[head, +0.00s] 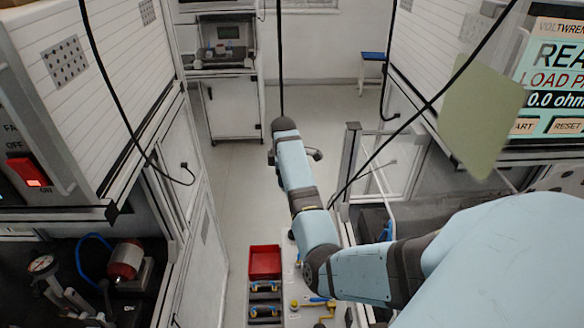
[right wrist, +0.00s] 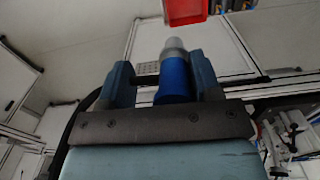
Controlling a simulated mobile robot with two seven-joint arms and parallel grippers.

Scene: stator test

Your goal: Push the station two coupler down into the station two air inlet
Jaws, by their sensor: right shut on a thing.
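In the right wrist view my right gripper (right wrist: 164,78) is shut on a blue cylinder with a pale grey rounded tip, which looks like the coupler (right wrist: 175,78). The tip points away from the gripper and I see nothing touching it. In the head view my right arm reaches in from the lower right and bends up to the middle. I cannot make out the coupler or the right fingers there. I cannot identify the station two air inlet in either view. My left gripper is out of view.
A red tray (head: 265,262) stands below my arm. At lower left are a gauge (head: 43,264) and a red cylinder (head: 126,260) with a blue hose. A display (head: 556,75) is at upper right. Black cables hang across the view. The middle floor is clear.

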